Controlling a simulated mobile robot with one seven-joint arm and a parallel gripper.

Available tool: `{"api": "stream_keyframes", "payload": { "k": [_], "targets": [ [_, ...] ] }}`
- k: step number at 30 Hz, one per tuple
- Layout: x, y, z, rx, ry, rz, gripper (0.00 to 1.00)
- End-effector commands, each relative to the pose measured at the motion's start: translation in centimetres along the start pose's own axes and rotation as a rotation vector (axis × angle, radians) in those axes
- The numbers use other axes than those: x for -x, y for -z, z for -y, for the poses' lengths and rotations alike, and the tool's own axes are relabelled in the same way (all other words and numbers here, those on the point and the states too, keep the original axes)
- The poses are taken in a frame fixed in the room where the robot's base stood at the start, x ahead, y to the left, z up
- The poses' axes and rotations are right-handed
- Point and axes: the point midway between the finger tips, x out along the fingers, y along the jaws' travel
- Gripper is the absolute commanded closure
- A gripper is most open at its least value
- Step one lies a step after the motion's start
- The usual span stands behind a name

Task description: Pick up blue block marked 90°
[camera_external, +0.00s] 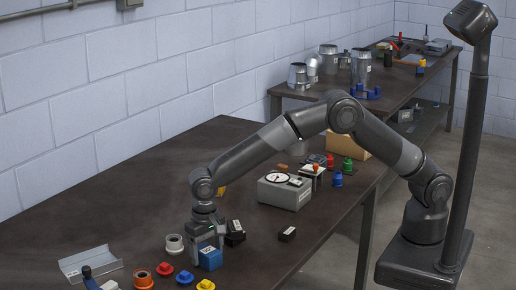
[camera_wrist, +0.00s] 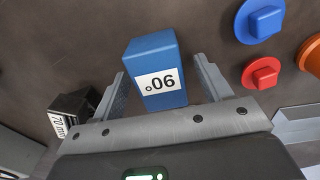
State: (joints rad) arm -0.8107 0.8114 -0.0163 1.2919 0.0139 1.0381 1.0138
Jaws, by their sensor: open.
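The blue block (camera_wrist: 150,53) marked 90° shows in the wrist view with its white label upside down. It stands between the two open fingers of my gripper (camera_wrist: 162,88), with a gap visible on both sides. In the external view, the blue block (camera_external: 210,259) stands on the dark table, and my gripper (camera_external: 206,252) points down at it. Part of the block is hidden behind the gripper there.
A black block (camera_wrist: 72,109) marked 70 mm is close to the left finger. A blue knob (camera_wrist: 262,20) and a red knob (camera_wrist: 262,74) lie to the right. A grey gauge box (camera_external: 284,193) and a metal channel (camera_external: 88,264) are on the table.

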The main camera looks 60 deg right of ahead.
Motion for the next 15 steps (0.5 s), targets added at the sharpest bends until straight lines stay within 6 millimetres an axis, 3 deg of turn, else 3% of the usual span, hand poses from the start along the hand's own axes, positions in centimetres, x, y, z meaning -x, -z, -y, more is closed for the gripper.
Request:
{"api": "stream_keyframes", "payload": {
  "k": [15],
  "targets": [
    [0.05, 0.00, 0.00, 0.000, 0.000, 0.000, 0.68]
  ]
}}
